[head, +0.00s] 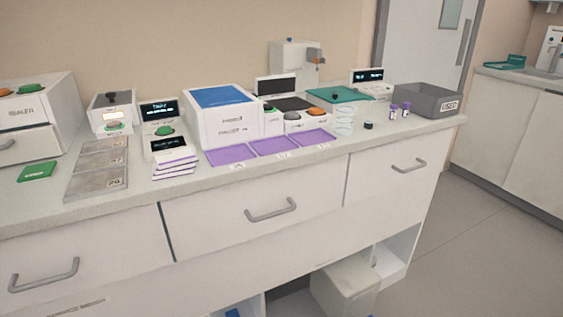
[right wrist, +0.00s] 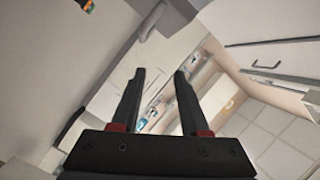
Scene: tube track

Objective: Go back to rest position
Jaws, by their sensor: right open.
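My right gripper (right wrist: 160,98) shows in the right wrist view. Its two dark fingers are apart, with nothing between them, and it is clear of the bench. Neither of my grippers is in the head view, and my left gripper is in no view. The lab bench (head: 215,187) stands in front of me. Two small vials with purple caps (head: 400,111) stand on it at the right, beside a grey bin (head: 428,99). A small black cap (head: 368,125) lies next to a clear stacked rack (head: 344,121).
Purple mats (head: 230,154) lie along the bench's front edge. A white box with a blue top (head: 222,116) stands behind them. Metal plates (head: 97,165) and a green pad (head: 37,171) lie at the left. Drawer handles (head: 271,210) stick out in front. Floor is free at the right.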

